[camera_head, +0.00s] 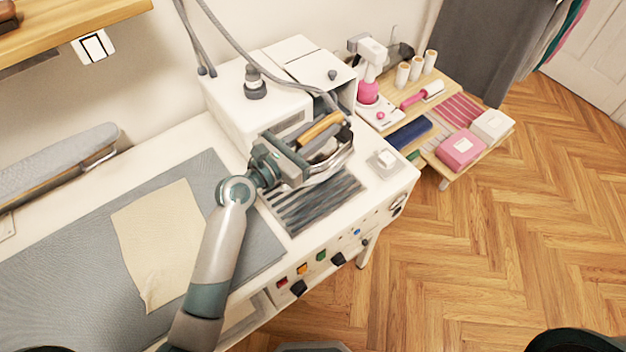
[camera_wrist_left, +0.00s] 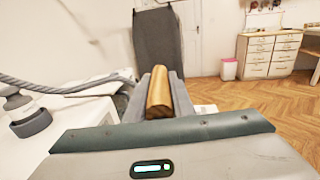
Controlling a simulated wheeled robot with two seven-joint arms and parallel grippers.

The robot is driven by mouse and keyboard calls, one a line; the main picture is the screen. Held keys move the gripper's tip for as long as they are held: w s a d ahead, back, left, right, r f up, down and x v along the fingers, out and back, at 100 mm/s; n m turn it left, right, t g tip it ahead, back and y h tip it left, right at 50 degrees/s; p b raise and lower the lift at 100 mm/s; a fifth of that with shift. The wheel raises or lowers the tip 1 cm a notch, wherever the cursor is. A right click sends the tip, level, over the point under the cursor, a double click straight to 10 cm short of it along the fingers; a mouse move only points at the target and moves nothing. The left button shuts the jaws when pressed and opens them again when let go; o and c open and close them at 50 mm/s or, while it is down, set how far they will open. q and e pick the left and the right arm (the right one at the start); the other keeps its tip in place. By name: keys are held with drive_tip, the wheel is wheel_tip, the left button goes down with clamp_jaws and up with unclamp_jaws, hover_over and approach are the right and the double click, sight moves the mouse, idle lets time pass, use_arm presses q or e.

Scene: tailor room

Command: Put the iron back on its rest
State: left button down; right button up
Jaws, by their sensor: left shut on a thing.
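The iron (camera_head: 340,158) has a metal body and a wooden handle (camera_head: 321,128). My left gripper (camera_head: 306,146) is shut on the handle, which also shows between the fingers in the left wrist view (camera_wrist_left: 160,92). The iron is over the dark ribbed rest (camera_head: 318,205) on the white ironing station. My gripper and arm hide part of the iron, and I cannot tell whether its sole touches the rest. My right gripper is not in view.
A grey hose (camera_head: 240,45) runs down to the iron beside the white boiler box (camera_head: 250,110). A cream cloth (camera_head: 160,240) lies on the grey ironing pad (camera_head: 60,260) at left. A low table (camera_head: 440,85) with sewing things stands behind at right.

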use_arm(q)
drive_tip(key=d+r+m+g+h+p, duration=0.1)
drive_tip(key=d+r+p, duration=0.2)
drive_tip(key=d, duration=0.8)
drive_tip(key=shift+w+d+m+g+h+p, duration=0.35)
drive_tip(key=shift+w+m+g+h+p, duration=0.05)
drive_tip(key=shift+w, duration=0.05)
drive_tip(key=shift+f, duration=0.1)
